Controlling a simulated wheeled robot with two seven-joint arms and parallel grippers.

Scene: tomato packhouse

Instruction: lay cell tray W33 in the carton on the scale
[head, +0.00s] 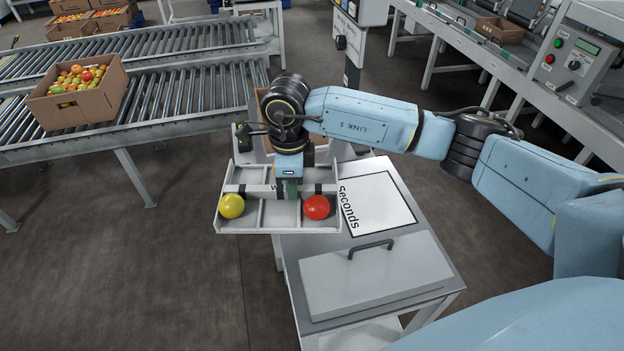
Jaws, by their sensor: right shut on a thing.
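A grey cell tray (275,217) hangs level in my right gripper (290,190), over the back left part of a small grey table. The gripper is shut on the tray's raised middle strip, whose label is mostly covered. A yellow tomato (231,206) lies in a left front cell and a red tomato (317,207) in a right front cell. Brown cardboard (262,76) shows behind the wrist, perhaps a carton; the arm and tray hide most of it. I cannot make out a scale pan. My left gripper is not in view.
The table (440,266) carries a white "Seconds" mat (377,202) and a grey lid-like box with a handle (371,273). A roller conveyor (185,100) with a tomato-filled carton (68,112) stands left. A post with a control head (352,45) stands behind. Open floor lies front left.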

